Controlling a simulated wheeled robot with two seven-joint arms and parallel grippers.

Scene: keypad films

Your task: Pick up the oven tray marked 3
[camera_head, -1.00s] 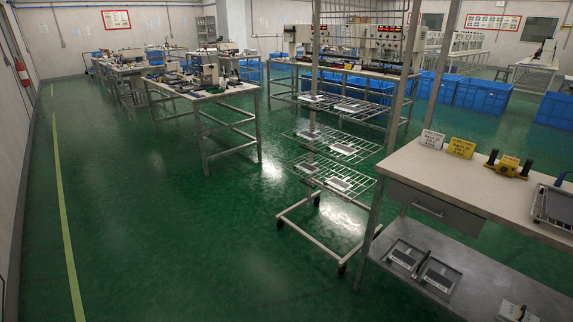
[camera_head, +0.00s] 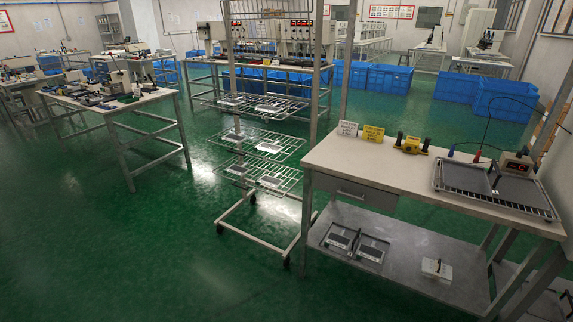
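A metal oven tray (camera_head: 545,209) lies at the right end of the near workbench, with dark grey panels in it. A wheeled wire rack (camera_head: 262,232) stands left of the bench, and flat pieces lie on its several shelves. Two small dark trays (camera_head: 341,238) lie side by side on the bench's lower shelf. I cannot read a number 3 on any tray from here. Neither of my grippers is in view.
Blue bins (camera_head: 388,79) stand behind. Another table (camera_head: 112,105) stands left. The green floor at the front left is clear.

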